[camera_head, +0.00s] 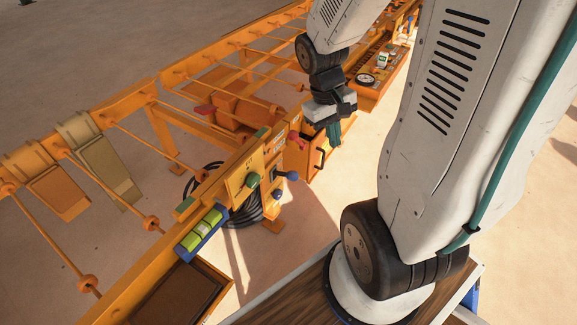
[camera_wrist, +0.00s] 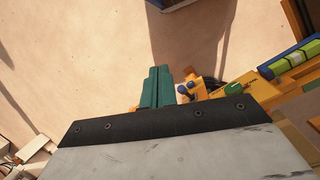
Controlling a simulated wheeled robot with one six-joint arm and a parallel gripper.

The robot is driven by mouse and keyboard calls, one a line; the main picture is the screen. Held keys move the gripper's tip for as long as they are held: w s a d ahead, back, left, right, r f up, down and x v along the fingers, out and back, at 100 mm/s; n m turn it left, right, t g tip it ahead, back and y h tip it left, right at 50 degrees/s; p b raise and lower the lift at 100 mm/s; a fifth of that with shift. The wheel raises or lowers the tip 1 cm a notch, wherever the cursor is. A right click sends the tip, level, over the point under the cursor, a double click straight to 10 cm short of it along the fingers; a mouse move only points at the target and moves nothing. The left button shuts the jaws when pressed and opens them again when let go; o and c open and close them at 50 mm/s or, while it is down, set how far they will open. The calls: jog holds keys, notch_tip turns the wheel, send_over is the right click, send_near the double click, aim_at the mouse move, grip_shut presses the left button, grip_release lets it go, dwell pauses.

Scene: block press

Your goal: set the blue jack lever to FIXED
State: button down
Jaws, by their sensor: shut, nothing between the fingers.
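A dark blue ball-ended lever (camera_head: 292,176) sticks out to the right from the orange machine's side, below a yellow plate (camera_head: 245,172). I cannot read any FIXED marking or tell the lever's setting. My gripper (camera_head: 333,137) has teal fingers, shut and empty, up and to the right of the blue lever in the head view. The fingers also show in the wrist view (camera_wrist: 156,88); I see no contact with the lever.
A green knob (camera_head: 252,180) is on the yellow plate. A green-and-blue level (camera_head: 202,233) lies on the orange frame above a brown tray (camera_head: 180,298). Sandy floor is open right of the machine.

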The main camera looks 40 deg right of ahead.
jog(key=w+d+f+n+t, duration=0.2)
jog(key=w+d+f, duration=0.1)
jog(key=f, duration=0.5)
jog(key=w+d+f+n+t+y, duration=0.1)
jog(key=w+d+f, duration=0.15)
jog(key=f, duration=0.65)
jog(key=w+d+f+n+t, duration=0.2)
jog(key=d+f, duration=0.1)
jog(key=f, duration=0.5)
jog(key=w+a+r+n+t+y, duration=0.1)
jog(key=w+a+n+t+y, duration=0.1)
jog(key=w+t, duration=0.3)
jog(key=w+a+y, duration=0.1)
jog(key=w, duration=0.3)
jog(key=shift+a+r+n+t, duration=0.3)
jog(key=shift+a+r+n, duration=0.05)
jog(key=shift+a+n, duration=0.05)
